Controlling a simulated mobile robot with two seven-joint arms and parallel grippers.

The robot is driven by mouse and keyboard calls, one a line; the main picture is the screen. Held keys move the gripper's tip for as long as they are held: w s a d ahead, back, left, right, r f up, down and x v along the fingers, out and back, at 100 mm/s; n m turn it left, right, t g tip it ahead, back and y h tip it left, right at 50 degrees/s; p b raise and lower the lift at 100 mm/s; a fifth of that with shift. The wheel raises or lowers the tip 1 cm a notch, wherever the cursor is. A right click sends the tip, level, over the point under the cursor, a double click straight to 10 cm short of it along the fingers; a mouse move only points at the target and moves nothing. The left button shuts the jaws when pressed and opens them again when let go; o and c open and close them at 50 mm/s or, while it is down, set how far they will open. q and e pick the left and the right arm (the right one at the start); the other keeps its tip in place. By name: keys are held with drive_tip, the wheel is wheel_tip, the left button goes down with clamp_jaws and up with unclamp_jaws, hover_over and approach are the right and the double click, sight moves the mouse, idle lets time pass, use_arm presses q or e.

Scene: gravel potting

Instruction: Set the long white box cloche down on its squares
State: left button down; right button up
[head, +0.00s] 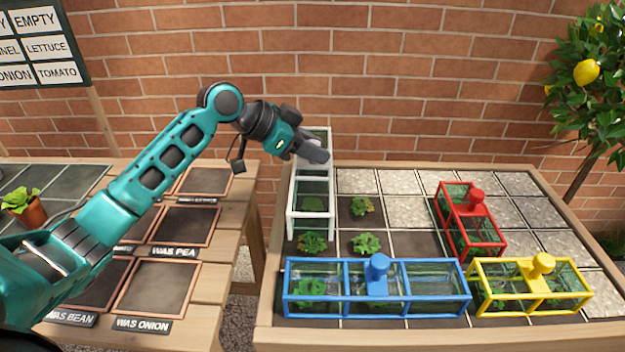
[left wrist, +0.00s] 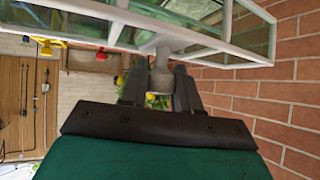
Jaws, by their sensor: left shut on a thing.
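The long white box cloche (head: 311,226) has a white frame and glass panes. In the head view it lies lengthwise along the left column of the bed's squares, near the brick wall. My left gripper (head: 318,152) is at its far part and hides the knob there. In the left wrist view the fingers (left wrist: 159,88) are shut on the cloche's pale knob (left wrist: 160,75), with the white frame (left wrist: 230,50) above them in the picture. I cannot tell whether the cloche touches the squares. My right gripper is not in view.
A blue cloche (head: 330,288) stands along the bed's front, a yellow one (head: 530,302) to its right and a red one (head: 462,235) behind. Seedlings (head: 365,243) stand in nearby dark squares. Pale gravel squares (head: 405,212) lie right of the white cloche. A labelled wooden table (head: 190,325) is at left.

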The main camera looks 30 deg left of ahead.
sight(313, 174)
use_arm(q)
wheel_tip(313, 174, down, 6)
drive_tip(key=shift+b, duration=0.45)
drive_tip(key=shift+f, duration=0.25)
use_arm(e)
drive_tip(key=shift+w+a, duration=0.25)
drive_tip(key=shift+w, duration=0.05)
use_arm(q)
drive_tip(key=shift+f, duration=0.15)
drive_tip(key=c, duration=0.8)
unclamp_jaws()
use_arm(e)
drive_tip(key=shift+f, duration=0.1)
